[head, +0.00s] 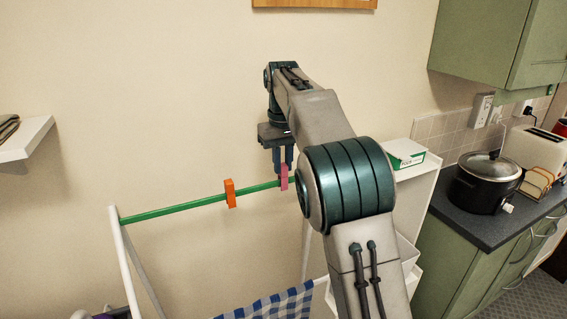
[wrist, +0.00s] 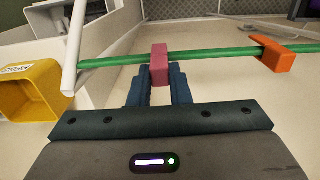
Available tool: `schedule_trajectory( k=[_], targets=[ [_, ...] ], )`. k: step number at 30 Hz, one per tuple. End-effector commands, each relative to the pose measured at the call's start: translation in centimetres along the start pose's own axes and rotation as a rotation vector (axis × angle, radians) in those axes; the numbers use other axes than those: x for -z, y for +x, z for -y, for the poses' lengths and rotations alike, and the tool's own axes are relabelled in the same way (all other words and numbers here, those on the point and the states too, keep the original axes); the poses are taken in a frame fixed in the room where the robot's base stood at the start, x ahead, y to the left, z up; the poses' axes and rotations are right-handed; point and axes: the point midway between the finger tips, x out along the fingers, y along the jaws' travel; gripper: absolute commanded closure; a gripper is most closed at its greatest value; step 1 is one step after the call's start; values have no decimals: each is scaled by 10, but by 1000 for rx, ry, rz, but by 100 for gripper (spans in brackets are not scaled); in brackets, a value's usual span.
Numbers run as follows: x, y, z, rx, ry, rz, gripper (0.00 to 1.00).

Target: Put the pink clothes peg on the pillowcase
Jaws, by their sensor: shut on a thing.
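The pink clothes peg (head: 284,177) is at the green rail of a drying rack, upright, and my gripper (head: 283,164) is shut on its upper part from above. In the wrist view the pink peg (wrist: 159,64) stands between my two blue fingertips (wrist: 159,84) and overlaps the green rail (wrist: 205,54). I cannot tell whether the peg still grips the rail.
An orange peg (head: 230,193) sits on the green rail (head: 170,209) left of the pink one. The white rack leg (head: 125,260) stands at left. A white shelf unit (head: 415,200) and a counter with a black cooker (head: 485,182) are at right. A yellow bin (wrist: 32,90) shows in the wrist view.

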Motion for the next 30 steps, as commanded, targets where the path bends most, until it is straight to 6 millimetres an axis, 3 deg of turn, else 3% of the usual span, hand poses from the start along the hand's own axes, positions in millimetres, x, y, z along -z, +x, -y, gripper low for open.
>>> schedule_trajectory(
  k=[1,3,12,30],
  targets=[
    [0,-15,0,0,0,-1,94],
    [0,-26,0,1,0,-1,94],
    [1,-58,-1,-1,0,-3,94],
    [0,-59,0,0,0,0,94]
  ],
)
